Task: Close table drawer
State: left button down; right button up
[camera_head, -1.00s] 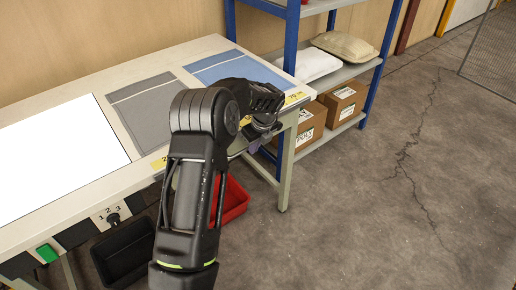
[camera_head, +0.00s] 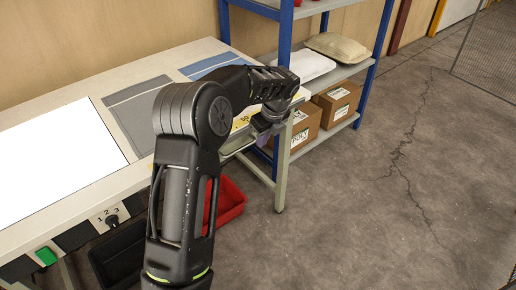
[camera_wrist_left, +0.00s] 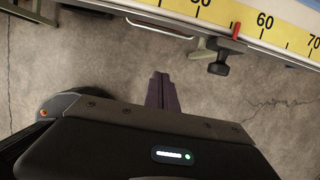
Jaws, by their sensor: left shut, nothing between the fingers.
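The table (camera_head: 130,92) has a pale top. A light strip that looks like the drawer front (camera_head: 238,143) shows under its front edge, mostly hidden by my arm; how far it is open I cannot tell. In the left wrist view, a metal handle-like bar (camera_wrist_left: 200,53) sits below the table edge. My left gripper (camera_head: 264,139) is at the table's right front edge, pointing down. In the wrist view its dark purple fingers (camera_wrist_left: 162,90) are together and empty, below and apart from the bar, over floor. My right gripper is not in view.
A yellow ruler (camera_wrist_left: 265,20) with a red marker and black knob (camera_wrist_left: 219,68) runs along the table edge. A red bin (camera_head: 231,202) and black bin (camera_head: 118,252) are under the front edge. A blue shelf (camera_head: 365,75) with boxes stands right. The floor at right is clear.

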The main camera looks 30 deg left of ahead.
pick_arm(q)
jog(key=shift+v, duration=1.3)
jog(key=w+d+f+n+t+h, duration=0.2)
jog(key=w+d+f+n, duration=0.1)
jog(key=w+d+n, duration=0.15)
jog(key=s+d+f+n+t+h, duration=0.1)
jog(key=s+d+f+n+h, duration=0.3)
jog(key=d+f+n, duration=0.75)
jog(key=s+d+f+n+g, duration=0.1)
jog(key=s+d+f, duration=0.4)
jog(key=s, duration=0.5)
jog(key=s+d+f+n+g+h, duration=0.1)
jog(key=s+d+f+n, duration=0.2)
jog(key=s, duration=0.7)
jog(key=s+d+f+n+g, duration=0.1)
jog(key=s+d+f+n, duration=0.2)
jog(key=s+d+f, duration=0.4)
jog(key=s, duration=0.4)
jog(key=shift+d+f, duration=0.25)
jog(key=shift+d, duration=0.05)
